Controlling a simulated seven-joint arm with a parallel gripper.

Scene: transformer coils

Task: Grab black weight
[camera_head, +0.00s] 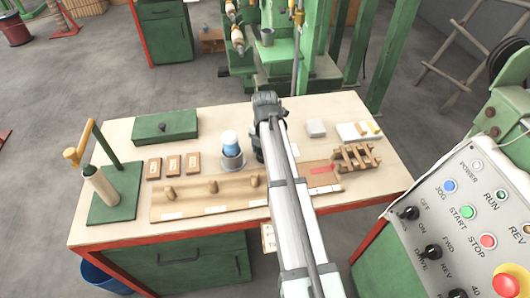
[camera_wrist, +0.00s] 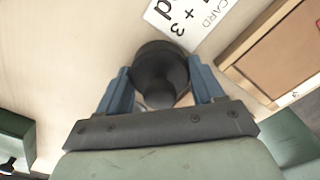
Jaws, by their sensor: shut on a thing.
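The black weight (camera_wrist: 160,65) is round and dark, with a narrower neck, in the middle of the wrist view. My gripper (camera_wrist: 160,85) is shut on it, with one blue finger on each side. Its base appears close to the tabletop, but I cannot tell whether it touches. In the head view my arm covers the weight and most of the gripper area, so the weight is not clearly seen there.
A printed card (camera_wrist: 188,20) lies beside the weight. The workbench (camera_head: 210,118) holds a metal cup with a blue-and-white item (camera_head: 231,150), a wooden peg board (camera_head: 195,205), a green box (camera_head: 165,126) and a wooden rack (camera_head: 355,157). A control panel (camera_head: 470,215) stands at right.

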